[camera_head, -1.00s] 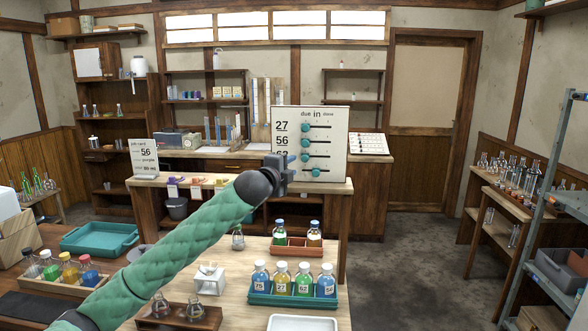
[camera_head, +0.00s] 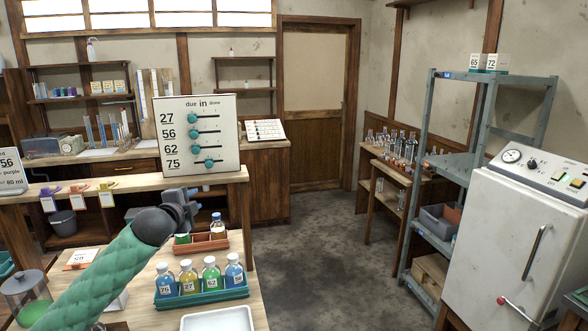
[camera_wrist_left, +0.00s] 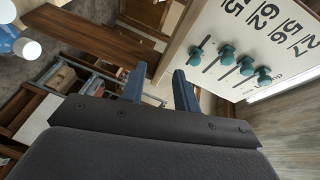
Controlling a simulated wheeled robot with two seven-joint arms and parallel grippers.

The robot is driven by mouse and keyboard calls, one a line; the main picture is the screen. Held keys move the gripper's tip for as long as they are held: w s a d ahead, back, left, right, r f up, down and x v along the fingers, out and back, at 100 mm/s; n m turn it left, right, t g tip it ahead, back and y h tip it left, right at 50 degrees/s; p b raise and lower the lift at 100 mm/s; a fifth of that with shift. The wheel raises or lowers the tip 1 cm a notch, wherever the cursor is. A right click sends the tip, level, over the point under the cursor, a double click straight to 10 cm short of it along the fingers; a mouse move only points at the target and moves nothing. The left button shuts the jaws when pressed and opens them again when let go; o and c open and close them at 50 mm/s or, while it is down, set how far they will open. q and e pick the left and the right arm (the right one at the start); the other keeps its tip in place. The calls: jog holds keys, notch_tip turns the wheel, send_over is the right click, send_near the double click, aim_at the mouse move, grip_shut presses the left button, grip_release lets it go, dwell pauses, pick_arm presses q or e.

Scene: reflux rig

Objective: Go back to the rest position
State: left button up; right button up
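My left gripper (camera_head: 186,204) is in front of and below the slider board (camera_head: 227,130), apart from it. In the left wrist view its two blue fingers (camera_wrist_left: 160,88) are spread with nothing between them. The board is headed due, in, done and has rows 27, 56, 62 and 75, each with a teal knob. The 75 knob (camera_head: 209,163) sits a little further right than the others. The board also shows tilted at the upper right of the left wrist view (camera_wrist_left: 245,40). My right gripper is in neither view.
A teal rack (camera_head: 203,296) of numbered bottles and a red-brown tray (camera_head: 207,246) with bottles stand on the near table below my gripper. A white tray (camera_head: 217,320) is at the front. A white cabinet (camera_head: 520,235) and grey shelving (camera_head: 430,160) are at right. The middle floor is clear.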

pick_arm(q)
jog(key=s+d+f+n+g, duration=0.35)
jog(key=s+f, duration=0.75)
jog(key=f, duration=0.4)
jog(key=s+d+f+n+g, duration=0.35)
jog(key=s+f, duration=0.65)
jog(key=f, duration=0.4)
jog(key=s+d+f+n+g+y, duration=0.1)
jog(key=s+f+n+g, duration=0.45)
jog(key=s, duration=0.95)
jog(key=s+f+n+g+y, duration=0.1)
jog(key=s+f+n, duration=0.2)
jog(key=s+f, duration=0.85)
jog(key=s+d+f, duration=0.1)
jog(key=s+f, duration=0.1)
jog(key=f, duration=0.5)
jog(key=s+d+f+g, duration=0.1)
jog(key=s+d+f, duration=0.1)
jog(key=f, duration=0.6)
jog(key=s+d+f+h, duration=0.1)
jog(key=d+f, duration=0.1)
jog(key=f, duration=0.6)
jog(key=shift+s+d+f, duration=0.15)
jog(key=shift+s+d, duration=0.1)
jog(key=shift+s, duration=0.15)
